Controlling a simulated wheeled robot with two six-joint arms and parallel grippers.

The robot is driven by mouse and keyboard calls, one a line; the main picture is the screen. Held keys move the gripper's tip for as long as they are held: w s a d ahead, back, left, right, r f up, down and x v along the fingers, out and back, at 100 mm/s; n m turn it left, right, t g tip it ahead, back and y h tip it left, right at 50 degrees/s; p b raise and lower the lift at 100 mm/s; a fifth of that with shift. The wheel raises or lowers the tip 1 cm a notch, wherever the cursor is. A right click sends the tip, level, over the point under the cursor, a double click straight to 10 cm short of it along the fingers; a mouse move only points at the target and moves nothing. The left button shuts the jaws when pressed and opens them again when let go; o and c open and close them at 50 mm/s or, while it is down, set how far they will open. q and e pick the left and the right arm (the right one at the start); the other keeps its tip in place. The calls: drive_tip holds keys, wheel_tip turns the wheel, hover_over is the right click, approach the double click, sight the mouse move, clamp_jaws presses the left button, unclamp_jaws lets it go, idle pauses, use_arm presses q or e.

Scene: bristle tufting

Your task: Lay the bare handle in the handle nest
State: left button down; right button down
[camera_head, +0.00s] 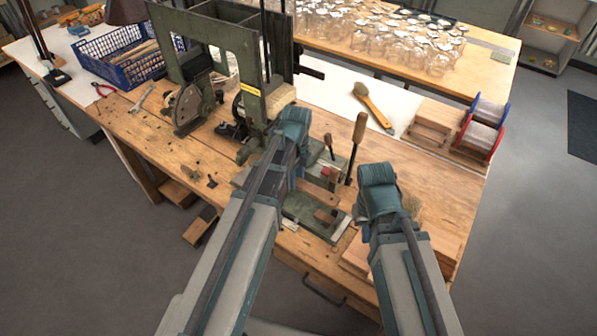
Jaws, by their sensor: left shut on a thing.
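My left gripper (300,180) reaches over the green fixture at the front of the tufting machine. It is shut on a piece of light wood (318,196), which looks like the bare handle; my arm hides much of it. The green metal fixture (300,212) below, which looks like the handle nest, is partly covered by my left arm. I cannot tell whether the wood touches it. My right gripper (358,215) hangs beside the fixture's right end, above the bench; its fingers are too hidden to judge.
The green tufting machine (222,55) stands behind, with an upright wooden-handled lever (355,140) between my arms. A finished brush (372,105) lies on the white mat. Wire spools (482,125) and a wooden tray (432,122) stand at right. A blue basket (125,58) stands at left.

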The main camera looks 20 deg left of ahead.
use_arm(q)
drive_tip(key=shift+f, duration=0.2)
use_arm(e)
drive_tip(key=shift+f, duration=0.2)
